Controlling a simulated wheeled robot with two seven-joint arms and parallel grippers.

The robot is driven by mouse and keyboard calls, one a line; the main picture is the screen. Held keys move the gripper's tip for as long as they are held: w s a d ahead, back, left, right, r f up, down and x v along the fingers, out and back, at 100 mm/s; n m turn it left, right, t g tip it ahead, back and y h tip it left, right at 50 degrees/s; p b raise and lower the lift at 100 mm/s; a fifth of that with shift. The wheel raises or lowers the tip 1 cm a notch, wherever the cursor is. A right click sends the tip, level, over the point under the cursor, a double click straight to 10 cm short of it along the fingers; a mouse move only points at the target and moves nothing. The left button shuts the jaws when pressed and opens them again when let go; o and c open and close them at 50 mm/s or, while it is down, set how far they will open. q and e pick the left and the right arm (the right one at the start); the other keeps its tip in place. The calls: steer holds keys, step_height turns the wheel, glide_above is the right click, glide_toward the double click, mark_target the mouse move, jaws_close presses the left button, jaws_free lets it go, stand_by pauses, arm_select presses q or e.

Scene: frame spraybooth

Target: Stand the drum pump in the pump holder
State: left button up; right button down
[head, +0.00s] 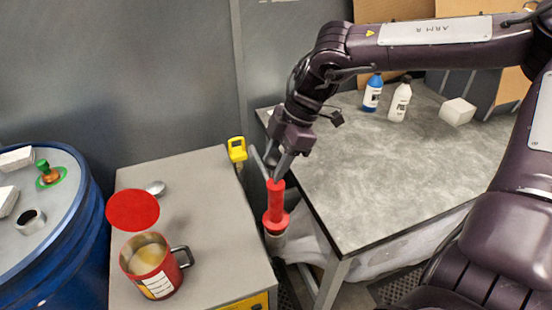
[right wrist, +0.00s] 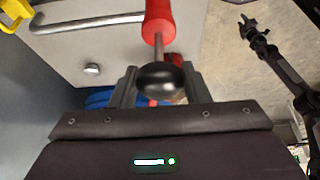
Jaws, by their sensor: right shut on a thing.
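The drum pump (head: 275,202) is a red, upright cylinder with a wide red flange near its foot, beside the right side of the grey cabinet. In the right wrist view its red body (right wrist: 160,18) leads by a thin metal rod to a round black knob (right wrist: 160,80). My right gripper (head: 278,172) is above the pump, shut on its knob end. My left gripper is not seen in the head view.
The cabinet top (head: 205,215) carries a red mug (head: 150,262) and a red disc (head: 132,210). A blue drum (head: 75,240) stands left. A yellow part (head: 237,149) and grey bar are close to the pump. The grey table (head: 350,160) has bottles at the back.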

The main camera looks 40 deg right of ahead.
mark_target(277, 184)
steer(key=shift+w+f+b, duration=0.1)
steer(key=shift+f+b, duration=1.35)
steer(key=shift+f, duration=0.05)
stand_by(0.6)
steer(key=c, duration=0.8)
jaws_free()
steer(key=shift+a, duration=0.1)
steer(key=shift+o, duration=0.5)
steer(key=shift+s+f, duration=0.25)
steer(key=shift+d+r, duration=0.3)
steer(key=shift+r, duration=0.15)
steer(key=b+v, duration=0.1)
steer(key=v, duration=0.6)
steer(key=shift+r, duration=0.1)
